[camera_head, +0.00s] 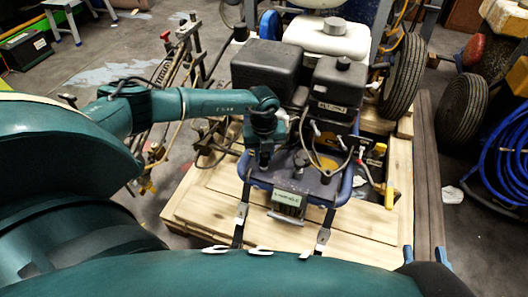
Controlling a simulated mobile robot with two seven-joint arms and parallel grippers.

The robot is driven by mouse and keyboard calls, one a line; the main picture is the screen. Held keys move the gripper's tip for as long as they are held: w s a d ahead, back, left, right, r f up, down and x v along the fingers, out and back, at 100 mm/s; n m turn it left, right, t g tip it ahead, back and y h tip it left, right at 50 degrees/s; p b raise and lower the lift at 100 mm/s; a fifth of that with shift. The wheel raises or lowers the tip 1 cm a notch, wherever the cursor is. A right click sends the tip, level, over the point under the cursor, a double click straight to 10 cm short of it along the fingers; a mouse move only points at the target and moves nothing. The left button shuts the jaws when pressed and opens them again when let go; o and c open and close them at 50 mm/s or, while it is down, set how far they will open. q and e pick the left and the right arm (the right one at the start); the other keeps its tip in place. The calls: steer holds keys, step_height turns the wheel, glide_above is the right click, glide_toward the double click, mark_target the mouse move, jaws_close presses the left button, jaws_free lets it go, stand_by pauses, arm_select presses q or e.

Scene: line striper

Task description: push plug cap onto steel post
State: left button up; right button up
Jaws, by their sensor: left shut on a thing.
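My left arm reaches in from the left over the line striper's engine. Its gripper (257,166) points down at the front left of the engine, above the blue frame. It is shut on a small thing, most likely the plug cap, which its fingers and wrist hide. The steel post cannot be made out; the engine parts around the gripper are crowded and dark. Two blue fingertips at the lower right look like my right gripper (424,257). They stand apart with nothing seen between them, away from the engine.
The engine has a black air cleaner box (266,66), a black muffler-like box (336,92) and a white tank (328,38). It stands on a wooden pallet (193,209). Wheels (463,107) and a blue hose coil (505,150) are on the right. Cables hang close to my left gripper.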

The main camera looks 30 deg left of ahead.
arm_select(q)
steer(key=shift+f, duration=0.35)
arm_select(e)
steer(key=shift+f, duration=0.4)
